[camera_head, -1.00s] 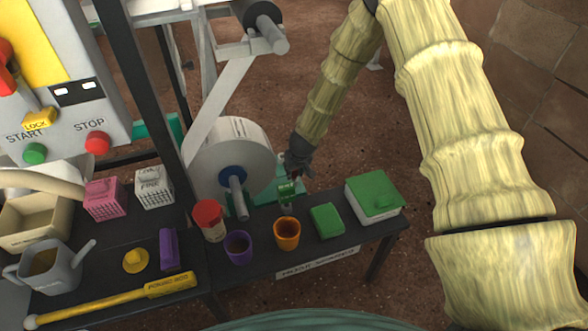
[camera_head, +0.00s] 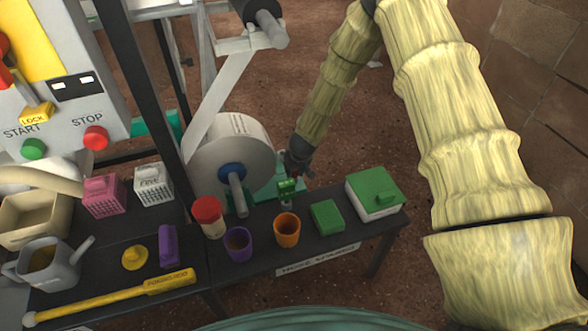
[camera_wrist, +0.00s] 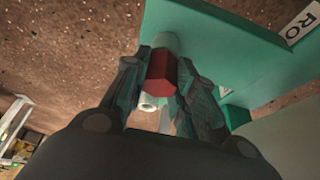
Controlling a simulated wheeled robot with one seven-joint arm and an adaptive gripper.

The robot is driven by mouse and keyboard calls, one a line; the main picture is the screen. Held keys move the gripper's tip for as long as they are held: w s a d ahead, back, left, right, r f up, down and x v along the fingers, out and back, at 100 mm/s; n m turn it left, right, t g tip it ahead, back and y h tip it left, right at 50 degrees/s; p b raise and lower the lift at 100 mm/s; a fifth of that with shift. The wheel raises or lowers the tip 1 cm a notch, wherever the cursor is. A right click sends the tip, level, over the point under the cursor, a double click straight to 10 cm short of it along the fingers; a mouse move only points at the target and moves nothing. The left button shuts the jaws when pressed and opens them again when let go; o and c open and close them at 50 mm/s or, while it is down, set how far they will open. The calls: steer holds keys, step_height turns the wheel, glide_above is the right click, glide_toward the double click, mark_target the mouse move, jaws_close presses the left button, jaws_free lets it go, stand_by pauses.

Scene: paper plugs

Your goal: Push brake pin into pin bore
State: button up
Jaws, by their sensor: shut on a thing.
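In the wrist view the brake pin shows as a red hexagonal head (camera_wrist: 161,73) with a pale round part (camera_wrist: 166,43) behind it, against a teal block (camera_wrist: 215,45). My gripper (camera_wrist: 160,85) has one finger on each side of the red head and is shut on it. The pin bore is hidden, so I cannot tell how deep the pin sits. In the head view my gripper (camera_head: 293,168) is beside the large paper roll, at the teal stand (camera_head: 264,194). The pin cannot be made out there.
The paper roll (camera_head: 215,165) on its spindle is close left of my gripper. A small green part (camera_head: 287,186), an orange cup (camera_head: 286,232), a red-lidded jar (camera_head: 208,216) and a green-lidded box (camera_head: 375,193) are near it. Open floor lies behind.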

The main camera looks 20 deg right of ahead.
steer(key=o, duration=1.1)
steer(key=shift+r, duration=0.1)
steer(key=shift+r+p, duration=2.55)
steer(key=shift+r, duration=0.1)
